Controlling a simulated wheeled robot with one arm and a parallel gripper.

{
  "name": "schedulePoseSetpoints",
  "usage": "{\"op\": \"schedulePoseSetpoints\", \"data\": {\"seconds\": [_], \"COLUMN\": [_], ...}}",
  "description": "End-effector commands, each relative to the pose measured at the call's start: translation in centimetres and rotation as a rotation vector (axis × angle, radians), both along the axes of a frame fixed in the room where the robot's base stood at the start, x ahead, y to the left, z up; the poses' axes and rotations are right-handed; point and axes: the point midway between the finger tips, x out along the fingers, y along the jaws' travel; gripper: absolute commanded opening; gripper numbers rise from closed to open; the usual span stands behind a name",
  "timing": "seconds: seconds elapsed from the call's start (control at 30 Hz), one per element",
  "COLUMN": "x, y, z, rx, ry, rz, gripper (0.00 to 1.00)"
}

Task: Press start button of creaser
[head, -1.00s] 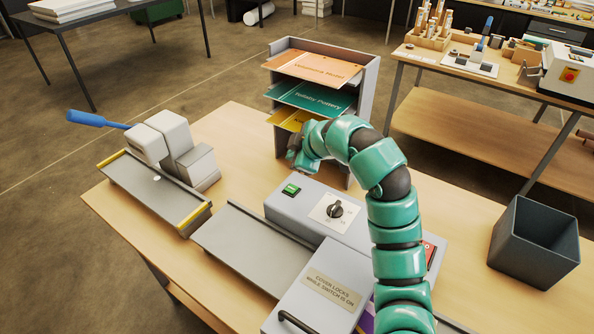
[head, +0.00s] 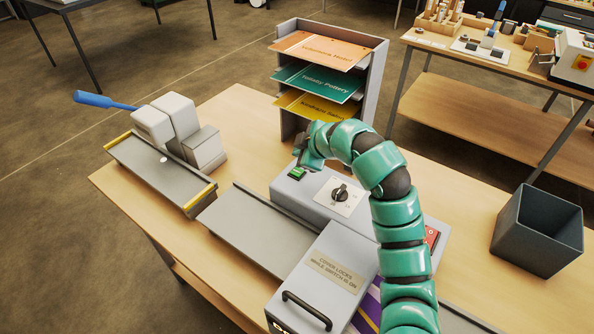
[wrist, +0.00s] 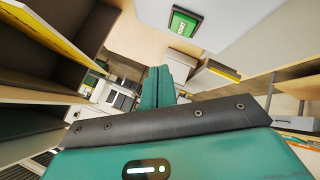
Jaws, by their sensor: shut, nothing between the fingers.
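A grey machine (head: 318,211) stands on the wooden table, with a green start button (head: 297,173) on its top at the far left. The green button also shows in the wrist view (wrist: 184,22), with pale lettering on it. My gripper (head: 301,160) is shut and empty, its tip just above and behind the button in the head view. The shut fingers (wrist: 165,84) appear below the button in the wrist view. I cannot tell whether they touch the button.
A dial (head: 340,194) sits right of the button, and a cover with a black handle (head: 307,310) is in front. A folder rack (head: 371,82) stands close behind my gripper. A blue-handled device (head: 160,170) is at left, a dark bin (head: 537,232) at right.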

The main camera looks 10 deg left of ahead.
Motion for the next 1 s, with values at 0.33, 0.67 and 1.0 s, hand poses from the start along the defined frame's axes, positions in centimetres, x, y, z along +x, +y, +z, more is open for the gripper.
{"op": "schedulePoseSetpoints", "data": {"seconds": [0.33,0.67,1.0], "x": [-0.1,0.0,0.0], "y": [0.0,0.0,0.0], "z": [-4.0,-4.0,-4.0], "rx": [-0.001,-0.002,-0.002], "ry": [0.001,0.0,0.0], "rz": [0.002,0.001,0.001], "gripper": [0.0,0.0,0.0]}}
